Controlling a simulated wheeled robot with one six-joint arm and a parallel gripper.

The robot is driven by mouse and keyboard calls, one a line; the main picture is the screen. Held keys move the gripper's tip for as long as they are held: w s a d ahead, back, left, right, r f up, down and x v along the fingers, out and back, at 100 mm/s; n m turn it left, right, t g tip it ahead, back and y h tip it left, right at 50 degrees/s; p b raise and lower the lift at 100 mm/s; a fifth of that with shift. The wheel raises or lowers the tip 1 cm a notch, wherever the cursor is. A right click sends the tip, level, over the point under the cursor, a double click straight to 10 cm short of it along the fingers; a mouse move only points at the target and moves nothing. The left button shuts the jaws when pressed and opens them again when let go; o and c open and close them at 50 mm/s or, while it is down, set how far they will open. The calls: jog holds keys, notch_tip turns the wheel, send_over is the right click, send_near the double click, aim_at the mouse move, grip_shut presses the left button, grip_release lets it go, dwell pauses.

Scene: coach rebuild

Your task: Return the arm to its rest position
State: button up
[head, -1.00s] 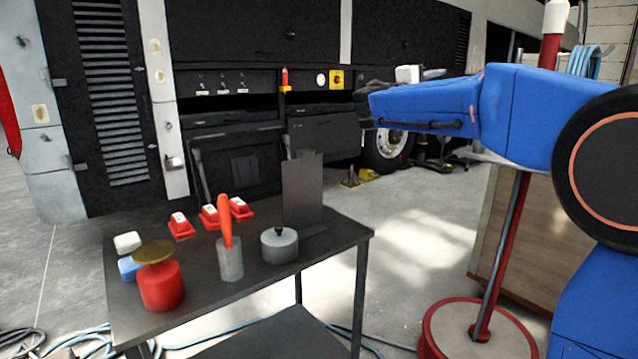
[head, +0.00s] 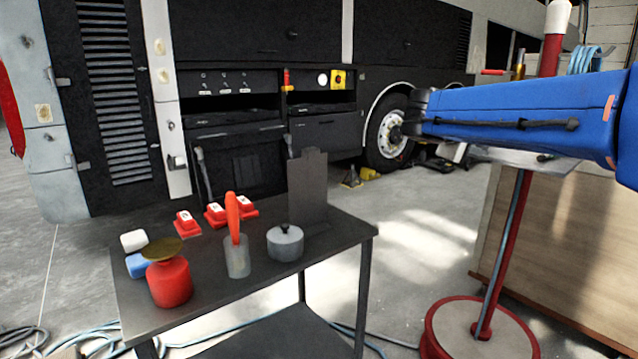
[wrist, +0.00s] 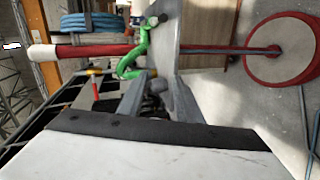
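My blue arm (head: 520,112) stretches in from the right edge in the head view, roughly level, with its dark wrist end (head: 413,112) in front of the bus wheel and right of the black table. In the wrist view my gripper (wrist: 158,95) shows two grey fingers spread apart. They look open, with no held object visible between them. Beyond the fingers are a green curved object (wrist: 140,52) and a hammer-like tool (wrist: 95,80) with a red handle.
A red pole on a round base (head: 440,312) stands at right before a wooden cabinet (head: 575,240).

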jog(key=s+f+m+g+y, duration=0.25)
jog(key=s+f+y, duration=0.25)
jog(key=s+f, duration=1.15)
jog(key=s+a+f+m+y, duration=0.1)
jog(key=s+a+f+y, duration=0.2)
jog(key=s+a+f, duration=0.2)
jog(key=s+a+f+m+g+y, duration=0.1)
jog(key=s+a+f+y, duration=0.3)
jog(key=s+f, duration=0.6)
jog(key=s+a+m, duration=0.1)
jog(key=s, duration=0.2)
jog(key=shift+s+a, duration=0.25)
jog(key=shift+a, duration=0.05)
